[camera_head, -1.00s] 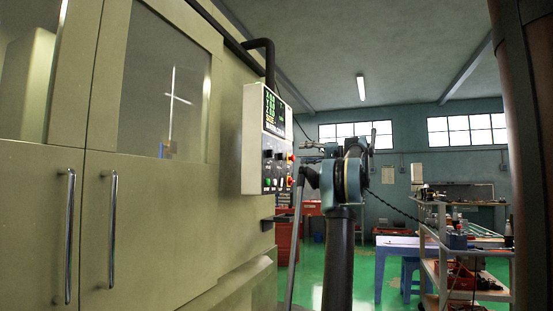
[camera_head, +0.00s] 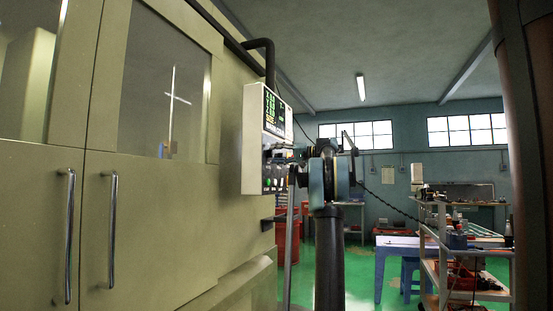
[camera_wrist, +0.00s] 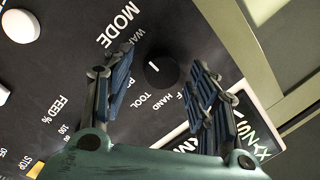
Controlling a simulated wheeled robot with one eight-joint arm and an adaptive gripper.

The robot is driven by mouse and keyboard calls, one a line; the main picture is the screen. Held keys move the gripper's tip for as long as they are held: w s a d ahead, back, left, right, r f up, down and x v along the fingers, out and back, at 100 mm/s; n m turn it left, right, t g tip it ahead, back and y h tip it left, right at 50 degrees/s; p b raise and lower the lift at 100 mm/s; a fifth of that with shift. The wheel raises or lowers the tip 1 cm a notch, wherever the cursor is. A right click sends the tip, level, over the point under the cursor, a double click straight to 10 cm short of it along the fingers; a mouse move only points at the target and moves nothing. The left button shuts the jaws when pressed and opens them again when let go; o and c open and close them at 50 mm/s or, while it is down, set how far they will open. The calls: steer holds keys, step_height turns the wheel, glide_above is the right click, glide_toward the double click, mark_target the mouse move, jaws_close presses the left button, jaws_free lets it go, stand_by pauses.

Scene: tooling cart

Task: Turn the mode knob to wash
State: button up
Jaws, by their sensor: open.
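The mode knob (camera_wrist: 165,75) is a round black dial with a short white pointer line, in the wrist view's upper middle. Labels around it include TOOL, HAND and a partly covered word starting "WA"; I cannot tell for sure which one the line marks. My gripper (camera_wrist: 158,68) is open, with one finger on each side of the knob in the picture; contact cannot be made out. In the head view my gripper (camera_head: 289,155) is at the control panel (camera_head: 252,140), where the arm hides the knob.
The panel stands out from the large beige machine (camera_head: 150,215), which has two vertical door handles. White buttons (camera_wrist: 20,25) and a FEED scale lie left of the knob in the wrist view. A shelf cart (camera_head: 428,230) stands at right over green floor.

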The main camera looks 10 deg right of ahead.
steer(key=c, duration=1.1)
steer(key=shift+o, duration=0.2)
steer(key=shift+n, duration=0.5)
steer(key=n, duration=0.2)
steer(key=shift+n+h, duration=0.3)
steer(key=shift+r+n, duration=0.1)
steer(key=shift+n, duration=1.4)
steer(key=o, duration=1.1)
steer(key=shift+c, duration=0.2)
